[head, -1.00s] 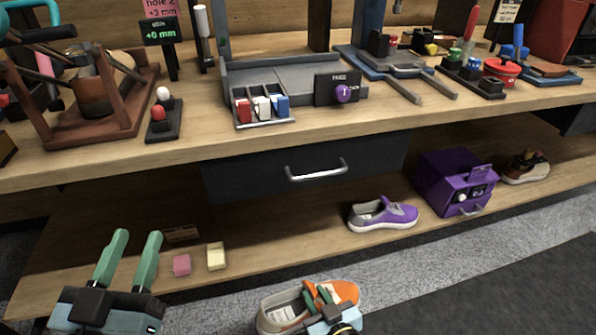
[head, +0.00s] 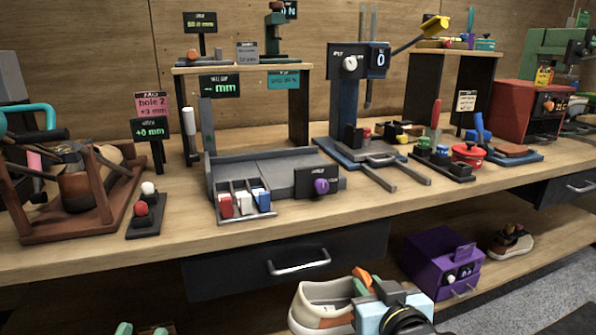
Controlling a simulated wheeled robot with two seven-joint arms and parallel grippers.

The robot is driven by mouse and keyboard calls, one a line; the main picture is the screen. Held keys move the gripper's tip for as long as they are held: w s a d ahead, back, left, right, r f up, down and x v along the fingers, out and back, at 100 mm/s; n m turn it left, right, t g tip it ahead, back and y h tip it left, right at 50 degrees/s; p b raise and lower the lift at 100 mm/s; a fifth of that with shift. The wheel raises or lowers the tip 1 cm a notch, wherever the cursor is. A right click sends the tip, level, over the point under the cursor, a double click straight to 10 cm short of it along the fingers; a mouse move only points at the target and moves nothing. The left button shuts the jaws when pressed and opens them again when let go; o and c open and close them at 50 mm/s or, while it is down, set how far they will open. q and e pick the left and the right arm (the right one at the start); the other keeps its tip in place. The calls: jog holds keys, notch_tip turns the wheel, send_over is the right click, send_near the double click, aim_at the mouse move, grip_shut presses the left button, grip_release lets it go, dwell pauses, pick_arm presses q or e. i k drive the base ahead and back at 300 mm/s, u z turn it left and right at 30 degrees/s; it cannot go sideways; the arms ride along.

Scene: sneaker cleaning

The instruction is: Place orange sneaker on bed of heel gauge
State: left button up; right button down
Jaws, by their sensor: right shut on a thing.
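The orange sneaker (head: 318,309), cream with orange parts, is at the bottom centre of the head view, in front of the drawer and below the bench top. My right gripper (head: 363,284) is shut on it and covers part of it. The heel gauge appears to be the grey flat bed (head: 290,179) with a low rim on the bench, under a small "mm" display (head: 219,86). Its bed is empty.
A tray of red, white and blue blocks (head: 246,217) and a dark panel with a purple knob (head: 320,183) stand at the bed's front. A blue upright gauge (head: 345,100) stands to its right. The drawer handle (head: 298,262) sticks out below the bench edge.

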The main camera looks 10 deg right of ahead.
aim_at(278, 166)
jog(key=z, duration=1.85)
jog(key=k, duration=1.1)
jog(key=u, duration=1.5)
jog(key=i, duration=0.5)
jog(key=z, duration=0.05)
